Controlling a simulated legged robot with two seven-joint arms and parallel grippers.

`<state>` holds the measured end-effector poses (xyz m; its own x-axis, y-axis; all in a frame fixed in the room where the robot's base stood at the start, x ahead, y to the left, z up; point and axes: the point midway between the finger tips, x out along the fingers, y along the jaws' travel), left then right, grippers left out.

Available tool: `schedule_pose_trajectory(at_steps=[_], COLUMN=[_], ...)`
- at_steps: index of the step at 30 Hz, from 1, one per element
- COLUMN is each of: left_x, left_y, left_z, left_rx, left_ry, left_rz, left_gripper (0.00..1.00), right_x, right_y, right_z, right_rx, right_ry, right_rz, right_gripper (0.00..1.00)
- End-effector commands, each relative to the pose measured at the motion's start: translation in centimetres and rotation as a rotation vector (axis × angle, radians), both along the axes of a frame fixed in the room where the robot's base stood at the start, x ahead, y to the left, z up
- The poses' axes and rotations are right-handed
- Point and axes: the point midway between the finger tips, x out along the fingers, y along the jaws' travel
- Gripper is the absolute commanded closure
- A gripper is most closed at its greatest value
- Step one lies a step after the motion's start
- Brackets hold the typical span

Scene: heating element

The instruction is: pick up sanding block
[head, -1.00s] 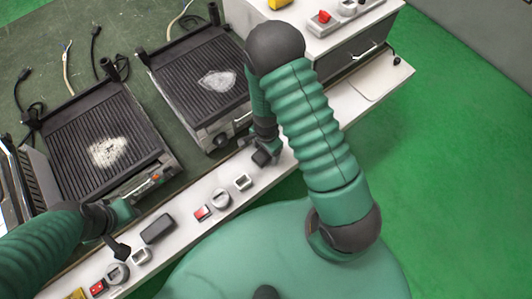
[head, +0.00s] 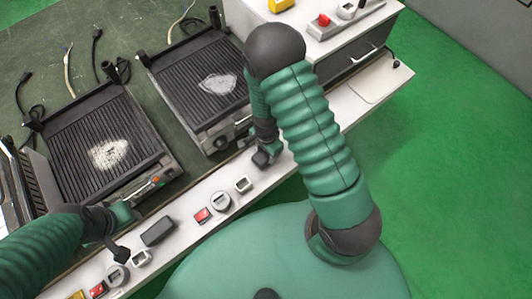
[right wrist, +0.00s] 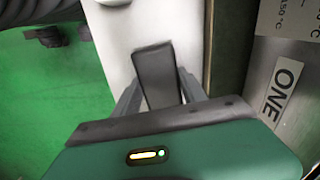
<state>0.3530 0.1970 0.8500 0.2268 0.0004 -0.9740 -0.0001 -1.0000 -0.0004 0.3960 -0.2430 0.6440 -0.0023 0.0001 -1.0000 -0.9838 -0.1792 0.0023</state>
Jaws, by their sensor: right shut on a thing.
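The sanding block looks like a dark grey block (right wrist: 157,75) with a flat, long face in the right wrist view. It sits between the two fingers of my right gripper (right wrist: 158,98), which is shut on it. In the head view my right gripper (head: 263,155) is low over the white ledge beside the right-hand grill, and the arm partly hides it. My left gripper (head: 121,248) is over the ledge at lower left; its fingers are too small to tell if they are open.
Two ribbed grills, left (head: 103,142) and right (head: 205,80), stand on the green bench. On the white ledge (head: 180,222) lie another dark block (head: 158,231), a red switch (head: 202,215) and round dials.

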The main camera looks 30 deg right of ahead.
Motion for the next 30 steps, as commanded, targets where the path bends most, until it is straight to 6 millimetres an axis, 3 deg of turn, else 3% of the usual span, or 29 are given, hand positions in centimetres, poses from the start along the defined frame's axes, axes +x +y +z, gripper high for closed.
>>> schedule_pose_trajectory(at_steps=[5, 19, 21, 30], left_x=[0.0, 0.0, -0.1, 0.0], left_y=[0.0, 0.0, 0.0, 0.0], left_z=[1.1, -0.8, 1.8, 7.2], left_rx=[0.0, 0.0, 0.0, 0.0], left_ry=[0.0, 0.0, 0.002, -0.001], left_rz=[0.0, 0.0, 0.0, 0.0], left_gripper=[0.64, 0.64, 0.64, 0.64], right_x=[0.1, -10.7, -11.4, -13.8], right_y=[0.0, 1.7, 1.6, 2.4], right_z=[3.0, 3.3, 4.5, 4.7], right_rx=[0.0, 0.002, -0.004, 0.006], right_ry=[-0.003, 0.002, 0.01, 0.007], right_rz=[0.001, -0.003, -0.001, -0.004], right_gripper=[0.95, 0.95, 0.95, 0.95])
